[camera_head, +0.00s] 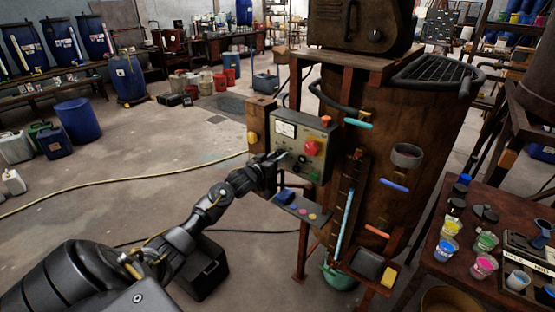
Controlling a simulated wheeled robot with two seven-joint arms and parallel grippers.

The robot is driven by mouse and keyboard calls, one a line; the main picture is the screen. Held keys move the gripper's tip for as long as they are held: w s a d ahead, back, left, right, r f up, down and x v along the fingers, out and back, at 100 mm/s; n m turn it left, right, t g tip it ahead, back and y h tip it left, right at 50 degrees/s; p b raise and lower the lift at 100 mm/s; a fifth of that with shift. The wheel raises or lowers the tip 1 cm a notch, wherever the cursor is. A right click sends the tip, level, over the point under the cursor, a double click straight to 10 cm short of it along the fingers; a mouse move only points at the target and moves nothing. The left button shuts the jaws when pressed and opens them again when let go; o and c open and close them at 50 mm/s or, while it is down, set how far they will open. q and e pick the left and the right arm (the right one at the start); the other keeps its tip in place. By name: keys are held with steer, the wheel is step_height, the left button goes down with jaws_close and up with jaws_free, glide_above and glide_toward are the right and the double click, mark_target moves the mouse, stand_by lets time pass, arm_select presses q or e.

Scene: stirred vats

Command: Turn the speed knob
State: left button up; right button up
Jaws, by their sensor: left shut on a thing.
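A grey-green control box (320,133) is fixed to the front of a rusty brown vat (399,128). Its face carries a large red button or switch (312,148), a pale label plate (285,130) and small dark controls. My left gripper (280,157) reaches in from the lower left and is at the lower left of this face. It is shut on the speed knob, which its fingers mostly hide. The knob's pointer and setting cannot be read. My right gripper is not in view.
A sight tube (346,210) runs down the vat. A table with paint cups (484,265) stands at the right. A yellow hose (120,180) crosses the open floor at left.

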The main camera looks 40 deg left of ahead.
arm_select(q)
steer(key=shift+m+b, duration=6.9)
steer(key=shift+m, duration=5.6)
steer(key=o, duration=1)
